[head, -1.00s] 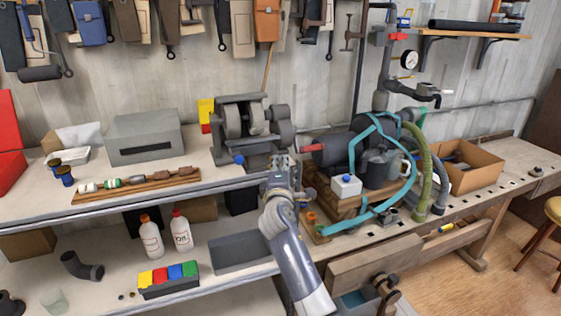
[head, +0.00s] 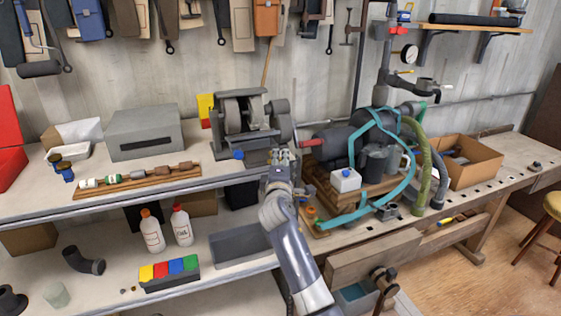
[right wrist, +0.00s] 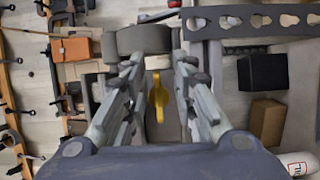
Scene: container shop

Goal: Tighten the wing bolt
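A yellow wing-shaped piece, which looks like the wing bolt (right wrist: 157,97), shows in the right wrist view between the fingers of my right gripper (right wrist: 158,68). The two fingers are spread, one on each side of it, with gaps visible. In the head view my right gripper (head: 281,157) is at the front of the grey bench grinder (head: 246,118), near its lower right side. I cannot make out the wing bolt in the head view; the gripper seems to cover it. My left gripper is not in view.
A wooden rack (head: 140,187) and grey box (head: 145,133) are to the left. A grey bin (head: 240,245) sits on the shelf below.

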